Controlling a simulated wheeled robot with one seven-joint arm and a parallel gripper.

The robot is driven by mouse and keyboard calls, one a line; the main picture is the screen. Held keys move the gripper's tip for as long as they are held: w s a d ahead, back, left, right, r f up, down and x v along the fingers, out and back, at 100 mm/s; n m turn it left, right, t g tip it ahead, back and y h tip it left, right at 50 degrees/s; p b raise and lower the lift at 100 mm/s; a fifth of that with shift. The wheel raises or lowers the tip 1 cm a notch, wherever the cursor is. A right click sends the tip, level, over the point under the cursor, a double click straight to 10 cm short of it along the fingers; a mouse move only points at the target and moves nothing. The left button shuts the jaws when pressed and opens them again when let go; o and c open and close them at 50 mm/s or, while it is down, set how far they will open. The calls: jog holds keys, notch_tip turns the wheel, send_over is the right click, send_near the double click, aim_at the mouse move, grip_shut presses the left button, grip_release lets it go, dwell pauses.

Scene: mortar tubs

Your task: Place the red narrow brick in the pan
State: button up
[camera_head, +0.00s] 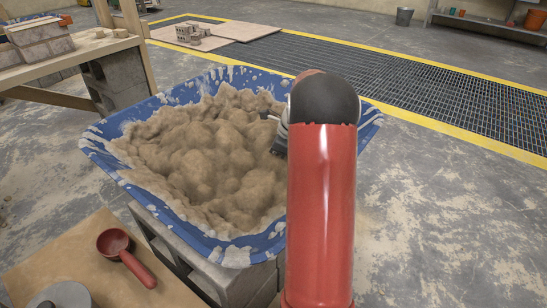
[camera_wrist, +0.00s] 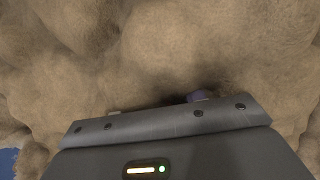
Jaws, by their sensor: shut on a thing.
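My gripper (camera_head: 275,135) is over the right side of a blue tub (camera_head: 105,150) heaped with brown mortar (camera_head: 200,150). My red arm hides part of the gripper and the tub's right side. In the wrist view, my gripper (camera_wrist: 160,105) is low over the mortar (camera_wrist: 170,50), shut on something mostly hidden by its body. A small purplish bit shows at its edge; I cannot tell what it is. I cannot make out a red narrow brick for certain. A round grey thing (camera_head: 62,296), perhaps a pan, is cut off at the lower left.
A red scoop (camera_head: 125,258) lies on a wooden board (camera_head: 85,240) in front of the tub. Grey blocks (camera_head: 190,262) support the tub. A bench (camera_head: 105,47) at the upper left bears stacked bricks (camera_head: 40,40). Floor grating (camera_head: 400,85) lies behind; floor at right is clear.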

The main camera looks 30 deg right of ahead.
jog(key=o, duration=1.3)
